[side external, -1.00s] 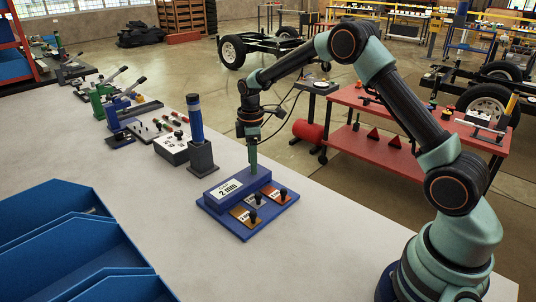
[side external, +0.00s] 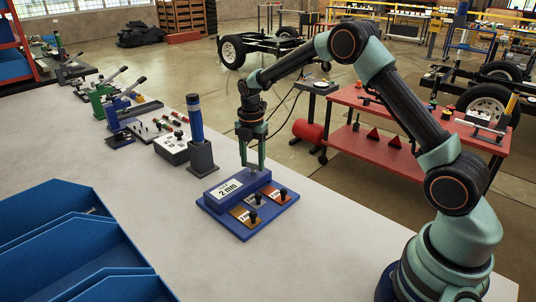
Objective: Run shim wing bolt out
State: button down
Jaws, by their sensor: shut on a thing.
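A blue fixture (side external: 243,229) lies on the pale bench, with a raised blue block (side external: 213,200) at its back carrying a white "2 mm" label (side external: 229,188). My gripper (side external: 253,164) points straight down at the right end of this block, both fingers showing side by side. It is shut on the wing bolt there. The bolt is too small and too hidden by the fingers to make out, so I cannot tell how far out it stands. Orange and grey plates with dark knobs (side external: 283,194) lie on the front of the fixture.
A dark stand with a blue cylinder (side external: 195,118) and a grey box (side external: 172,150) stand left of my gripper. Blue bins (side external: 75,240) fill the front left. Clamps (side external: 105,100) line the back left. The bench is clear in front of the fixture.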

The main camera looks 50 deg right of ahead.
jog(key=n, duration=0.5)
jog(key=shift+f+n, duration=0.15)
jog(key=shift+n, duration=0.15)
jog(key=n, duration=0.4)
jog(key=shift+s+n, duration=0.1)
jog(key=shift+n, duration=0.3)
jog(key=shift+c, duration=1.2)
grip_release()
notch_tip(320, 180, up, 12)
